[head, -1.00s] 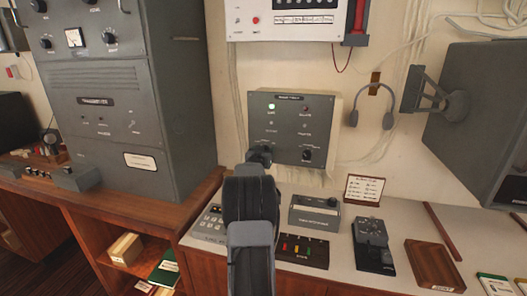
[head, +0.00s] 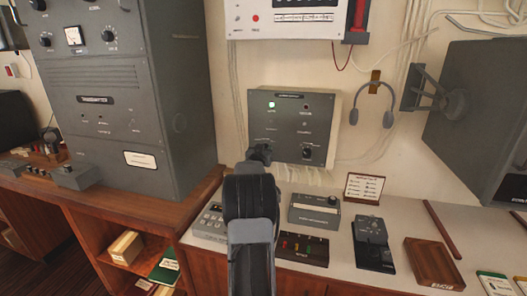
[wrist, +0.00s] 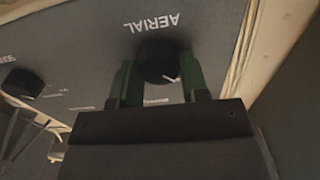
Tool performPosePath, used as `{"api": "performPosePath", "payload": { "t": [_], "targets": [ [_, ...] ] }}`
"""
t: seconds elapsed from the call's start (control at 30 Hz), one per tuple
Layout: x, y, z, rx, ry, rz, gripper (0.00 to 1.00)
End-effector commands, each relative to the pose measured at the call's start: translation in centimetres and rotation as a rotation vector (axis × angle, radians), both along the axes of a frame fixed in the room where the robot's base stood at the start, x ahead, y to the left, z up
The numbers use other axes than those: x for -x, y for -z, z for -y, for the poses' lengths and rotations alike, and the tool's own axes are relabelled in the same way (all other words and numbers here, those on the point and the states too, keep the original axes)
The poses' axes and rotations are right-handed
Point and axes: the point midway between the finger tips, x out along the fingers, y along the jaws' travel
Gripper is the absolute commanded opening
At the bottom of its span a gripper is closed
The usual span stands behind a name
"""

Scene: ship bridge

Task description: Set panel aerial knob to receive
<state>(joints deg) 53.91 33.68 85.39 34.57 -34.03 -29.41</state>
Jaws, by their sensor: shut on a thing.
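The aerial knob (wrist: 157,52) is black and round, under the word AERIAL, which reads upside down in the wrist view. A short white mark on it points to the lower right of that view. My gripper (wrist: 158,75) has its green fingers on both sides of the knob and is shut on it. A small label below the knob is partly hidden by the gripper and unreadable. In the head view the grey panel (head: 326,110) hangs on the wall. My arm covers its lower left, where the knob is hidden.
A second black knob (head: 307,153) is at the panel's lower right and also shows in the wrist view (wrist: 22,83). A green lamp (head: 271,104) is lit. A headset (head: 374,103) hangs right of the panel. Several devices stand on the desk below; a tall grey cabinet (head: 125,100) is left.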

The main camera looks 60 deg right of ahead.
Motion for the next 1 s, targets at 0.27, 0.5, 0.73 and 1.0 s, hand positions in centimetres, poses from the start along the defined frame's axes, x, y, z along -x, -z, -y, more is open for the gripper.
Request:
{"api": "performPosePath", "payload": {
  "t": [0.27, 0.5, 0.73, 1.0],
  "targets": [
    [0.06, 0.36, 0.02, -0.033, 0.0, 0.11, 0.18],
    [0.13, 0.43, 0.04, -0.093, 0.0, 0.302, 0.18],
    [0.21, 0.38, 0.07, -0.151, 0.0, 0.48, 0.18],
    [0.26, 0.28, 0.08, -0.202, 0.0, 0.639, 0.18]
  ]
}}
